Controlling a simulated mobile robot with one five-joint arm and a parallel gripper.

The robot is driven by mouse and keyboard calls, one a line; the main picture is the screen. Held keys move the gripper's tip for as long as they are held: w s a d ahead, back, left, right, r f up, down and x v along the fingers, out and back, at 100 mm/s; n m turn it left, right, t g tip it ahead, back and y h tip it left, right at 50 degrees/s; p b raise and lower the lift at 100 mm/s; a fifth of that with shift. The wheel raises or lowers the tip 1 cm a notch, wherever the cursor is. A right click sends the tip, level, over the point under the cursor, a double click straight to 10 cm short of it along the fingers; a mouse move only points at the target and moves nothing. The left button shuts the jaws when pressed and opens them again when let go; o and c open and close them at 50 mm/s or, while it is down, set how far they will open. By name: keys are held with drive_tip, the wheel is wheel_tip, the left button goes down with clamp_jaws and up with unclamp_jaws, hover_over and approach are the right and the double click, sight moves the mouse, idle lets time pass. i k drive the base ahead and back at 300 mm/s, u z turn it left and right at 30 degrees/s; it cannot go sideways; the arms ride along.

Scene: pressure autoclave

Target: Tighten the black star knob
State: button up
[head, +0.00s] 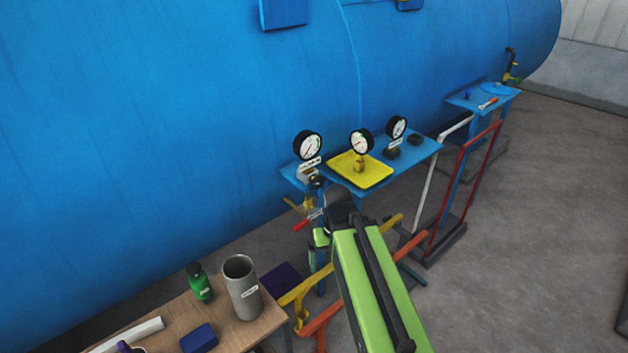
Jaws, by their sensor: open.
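A small dark knob-like part (318,181) sits at the front left edge of the blue shelf, below the left gauge. It is too small to tell for certain that it is the black star knob. My green arm reaches up from the lower right toward this shelf. My gripper (318,238) is at the arm's far end, below and in front of the shelf edge, apart from the dark part. It looks open and empty, but its fingers are small and partly hidden by my arm.
The blue shelf (429,149) carries several gauges, a yellow tray (377,176) and black blocks. A red-handled part (300,226) and yellow and orange rails (320,319) lie close to my arm. A wooden table (180,313) holds a grey cup (241,285) and green bottle (200,283).

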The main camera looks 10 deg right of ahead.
sight(318, 182)
drive_tip(key=z, duration=0.15)
drive_tip(key=k, duration=0.5)
drive_tip(key=u, duration=0.9)
drive_tip(key=k, duration=0.55)
drive_tip(key=u, duration=0.3)
drive_tip(key=i, duration=0.5)
drive_tip(key=u, duration=0.05)
